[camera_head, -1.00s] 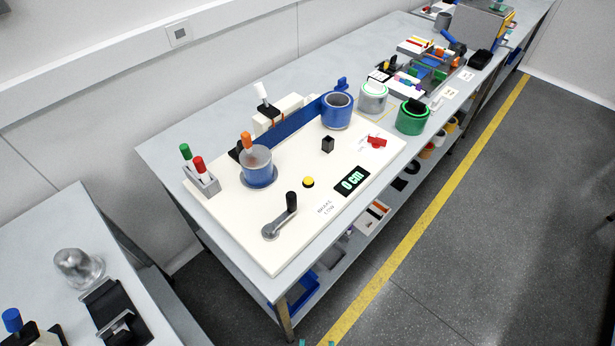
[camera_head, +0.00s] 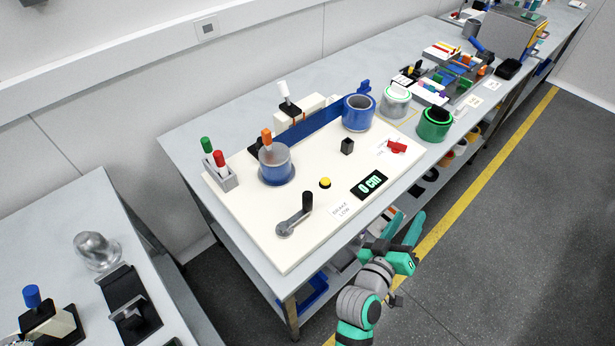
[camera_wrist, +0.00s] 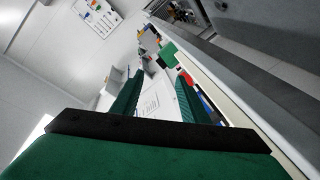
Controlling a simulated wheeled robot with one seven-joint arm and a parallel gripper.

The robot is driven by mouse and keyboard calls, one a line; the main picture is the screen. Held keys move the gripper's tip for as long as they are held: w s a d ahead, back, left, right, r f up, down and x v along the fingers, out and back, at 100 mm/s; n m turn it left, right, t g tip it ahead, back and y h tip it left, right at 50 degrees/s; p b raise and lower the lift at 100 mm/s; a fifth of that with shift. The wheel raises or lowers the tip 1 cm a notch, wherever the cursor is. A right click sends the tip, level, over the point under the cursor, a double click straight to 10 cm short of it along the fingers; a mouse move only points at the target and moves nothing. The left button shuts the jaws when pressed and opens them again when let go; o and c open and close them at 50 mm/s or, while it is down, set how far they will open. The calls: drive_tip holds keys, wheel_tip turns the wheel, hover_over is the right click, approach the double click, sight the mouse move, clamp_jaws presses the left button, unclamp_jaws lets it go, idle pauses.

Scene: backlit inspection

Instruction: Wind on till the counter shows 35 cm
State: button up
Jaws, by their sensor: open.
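The winding board (camera_head: 270,232) lies on the bench. Its counter (camera_head: 369,185) reads 0 cm in green digits. The crank (camera_head: 295,216) has a grey arm and an upright black handle, at the board's front. A blue band (camera_head: 312,127) runs from the blue supply roll (camera_head: 359,112) on the right to the clear take-up spool (camera_head: 275,165) on the left, which looks blue low down. A yellow button (camera_head: 325,183) and a red lever (camera_head: 396,146) are on the board. My gripper (camera_head: 405,232) is open and empty, off the bench's front edge, right of the crank. Its fingers show in the wrist view (camera_wrist: 155,97).
A white roll (camera_head: 396,101) and a green roll (camera_head: 434,124) stand right of the board. A rack (camera_head: 221,177) with a green and a red pen stands at its left. A black post (camera_head: 347,146) rises mid-board.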

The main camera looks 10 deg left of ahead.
drive_tip(key=w+d+r+m+g+h, duration=0.45)
drive_tip(key=w+r+m, duration=0.25)
drive_tip(key=r, duration=0.2)
drive_tip(key=r+m+g+y, duration=0.1)
drive_tip(key=m+g+y, duration=0.3)
drive_tip(key=g+y, duration=0.75)
hover_over(307, 194)
drive_tip(key=shift+w+d+r+t, duration=0.1)
drive_tip(key=shift+d+r+t, duration=0.05)
drive_tip(key=shift+d+t, duration=0.15)
drive_tip(key=shift+a, duration=0.3)
wheel_tip(307, 194, down, 9)
drive_tip(key=shift+r, duration=0.15)
drive_tip(key=shift+c, duration=0.3)
drive_tip(key=shift+r, duration=0.1)
drive_tip(key=c, duration=0.8)
